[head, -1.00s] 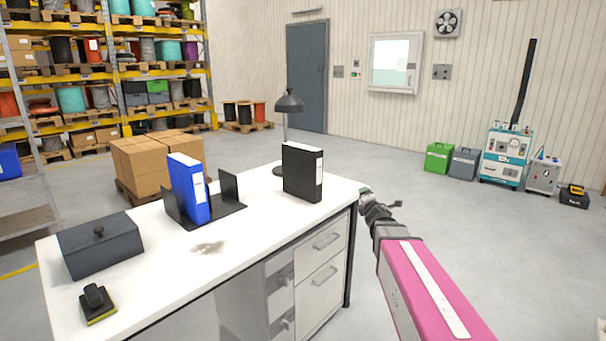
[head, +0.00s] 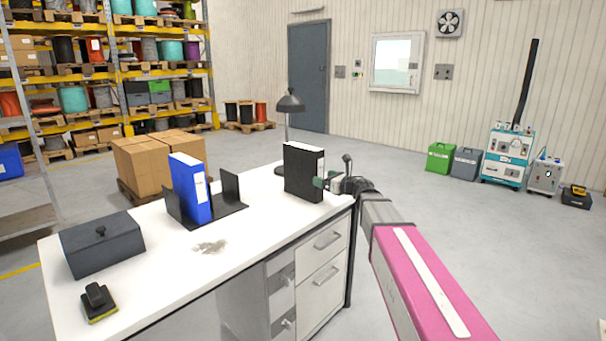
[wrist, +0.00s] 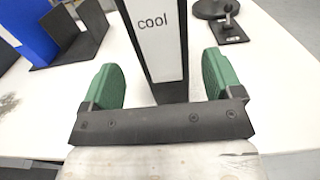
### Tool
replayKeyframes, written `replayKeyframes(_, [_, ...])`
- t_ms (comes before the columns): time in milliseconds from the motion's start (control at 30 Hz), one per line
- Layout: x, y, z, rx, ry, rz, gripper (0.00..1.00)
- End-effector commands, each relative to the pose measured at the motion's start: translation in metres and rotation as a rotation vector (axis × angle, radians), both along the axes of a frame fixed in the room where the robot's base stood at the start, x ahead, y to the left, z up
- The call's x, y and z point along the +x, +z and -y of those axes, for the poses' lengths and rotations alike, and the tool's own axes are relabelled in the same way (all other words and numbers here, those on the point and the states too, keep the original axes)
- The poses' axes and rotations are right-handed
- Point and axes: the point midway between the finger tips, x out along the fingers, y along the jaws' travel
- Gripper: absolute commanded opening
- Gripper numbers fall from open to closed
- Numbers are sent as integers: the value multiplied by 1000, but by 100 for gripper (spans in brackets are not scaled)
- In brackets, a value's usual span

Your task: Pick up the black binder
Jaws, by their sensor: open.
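The black binder (head: 303,172) stands upright on the white desk (head: 150,262), near its far right end. In the wrist view the binder (wrist: 145,60) shows its white spine label, which reads "cool". My gripper (head: 322,182) is at the binder's right side in the head view. In the wrist view my gripper (wrist: 163,85) is open, with one green finger on each side of the binder's spine and gaps between. Whether either finger touches the binder further down is hidden.
A blue binder (head: 188,188) stands in a dark bookend holder (head: 232,208) left of the black binder. A desk lamp (head: 290,104) stands behind it. A dark lidded box (head: 102,245) and a sponge-like brush (head: 98,300) lie at the desk's near left.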

Motion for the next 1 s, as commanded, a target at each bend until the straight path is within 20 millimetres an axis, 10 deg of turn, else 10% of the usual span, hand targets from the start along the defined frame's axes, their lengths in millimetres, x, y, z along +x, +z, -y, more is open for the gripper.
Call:
replayKeyframes(800, [39,2,-45,2,-2,-1,85])
replayKeyframes(1000, [39,2,-45,2,-2,-1,20])
